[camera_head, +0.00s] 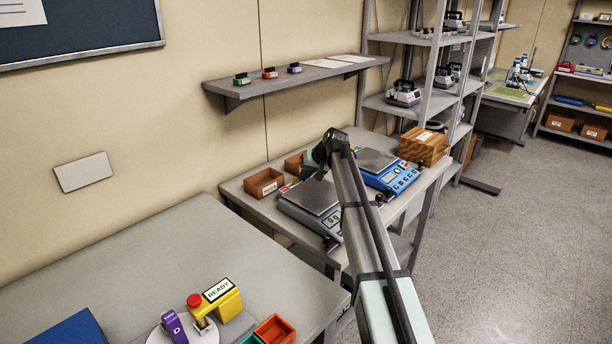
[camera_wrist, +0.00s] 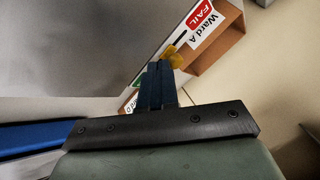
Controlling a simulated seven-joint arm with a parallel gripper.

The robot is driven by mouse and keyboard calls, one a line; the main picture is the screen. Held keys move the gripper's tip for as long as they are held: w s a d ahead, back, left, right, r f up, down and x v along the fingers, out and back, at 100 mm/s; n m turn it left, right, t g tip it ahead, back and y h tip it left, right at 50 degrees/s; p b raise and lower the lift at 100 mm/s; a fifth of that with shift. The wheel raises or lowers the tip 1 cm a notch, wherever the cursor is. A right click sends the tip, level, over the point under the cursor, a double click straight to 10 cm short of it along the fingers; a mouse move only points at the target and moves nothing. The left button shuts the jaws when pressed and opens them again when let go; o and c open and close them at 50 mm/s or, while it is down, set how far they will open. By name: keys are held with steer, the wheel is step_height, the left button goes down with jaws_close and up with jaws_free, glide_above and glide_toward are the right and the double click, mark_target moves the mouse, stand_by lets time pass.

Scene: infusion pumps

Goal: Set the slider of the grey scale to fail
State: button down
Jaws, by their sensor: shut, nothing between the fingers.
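The grey scale (camera_head: 312,197) stands on the middle bench in the head view, with a flat metal pan and a lit display on its front. In the wrist view its slider has a yellow knob (camera_wrist: 173,58) and a dark slot running up and right toward a red FAIL label (camera_wrist: 201,14). My gripper (camera_wrist: 158,70) is shut and empty, its dark blue fingertips right beside the knob; I cannot tell whether they touch. The fingers hide part of the strip, and a partly covered label (camera_wrist: 130,103) shows beyond them. In the head view my arm's end hangs over the scale's back edge.
A blue scale (camera_head: 390,174) stands to the right of the grey scale. A brown bin (camera_head: 264,183) is close behind the slider; a white label reading Ward A (camera_wrist: 205,33) shows there. A wooden box (camera_head: 423,147) sits at the bench's right end. A shelf (camera_head: 300,76) hangs above.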

mark_target(303, 185)
steer(key=s+a, duration=0.2)
steer(key=s, duration=0.1)
steer(key=shift+a, duration=0.4)
steer(key=shift+w, duration=0.1)
steer(key=shift+d, duration=0.1)
steer(key=shift+d, duration=0.3)
steer(key=d, duration=0.2)
steer(key=d+r, duration=0.1)
steer(key=shift+d, duration=0.4)
steer(key=v, duration=0.9)
steer(key=shift+s, duration=0.2)
